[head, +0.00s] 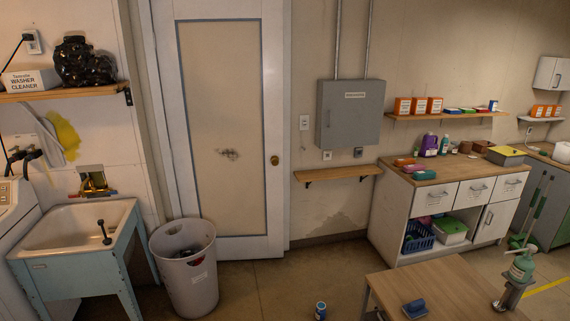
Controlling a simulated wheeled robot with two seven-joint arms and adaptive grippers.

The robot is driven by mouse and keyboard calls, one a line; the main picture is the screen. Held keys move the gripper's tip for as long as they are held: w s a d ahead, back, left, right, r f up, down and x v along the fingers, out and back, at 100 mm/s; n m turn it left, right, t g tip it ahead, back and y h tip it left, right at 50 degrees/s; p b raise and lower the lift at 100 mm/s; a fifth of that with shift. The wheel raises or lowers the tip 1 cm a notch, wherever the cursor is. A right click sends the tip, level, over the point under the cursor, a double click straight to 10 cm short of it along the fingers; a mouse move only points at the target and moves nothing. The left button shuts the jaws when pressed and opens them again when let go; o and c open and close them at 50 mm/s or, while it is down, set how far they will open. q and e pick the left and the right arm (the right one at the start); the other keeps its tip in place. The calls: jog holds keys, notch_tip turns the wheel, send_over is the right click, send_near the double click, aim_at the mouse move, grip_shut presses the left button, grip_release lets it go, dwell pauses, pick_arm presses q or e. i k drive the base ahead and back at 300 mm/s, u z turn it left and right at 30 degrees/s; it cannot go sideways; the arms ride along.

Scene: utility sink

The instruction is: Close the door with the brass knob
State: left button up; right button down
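A white door (222,217) with a cream panel and grey trim stands in the wall left of centre. Its round brass knob (274,160) is near the right edge. A dark scuff shows in the middle of the panel. The door looks almost in line with the wall; I cannot tell whether it is fully shut or slightly ajar. Its lower left part is hidden behind a bin. Neither of my grippers is in the head view.
The grey bin (188,270) stands before the door's lower left, next to a utility sink (75,228). A wooden table (450,288) is at front right. A small blue can (320,310) stands on the floor. Floor before the door's right side is clear.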

aim_at(221, 62)
jog(key=z, duration=0.15)
jog(key=i, duration=2)
jog(key=u, duration=0.55)
jog(key=i, duration=1.75)
jog(key=u, duration=0.4)
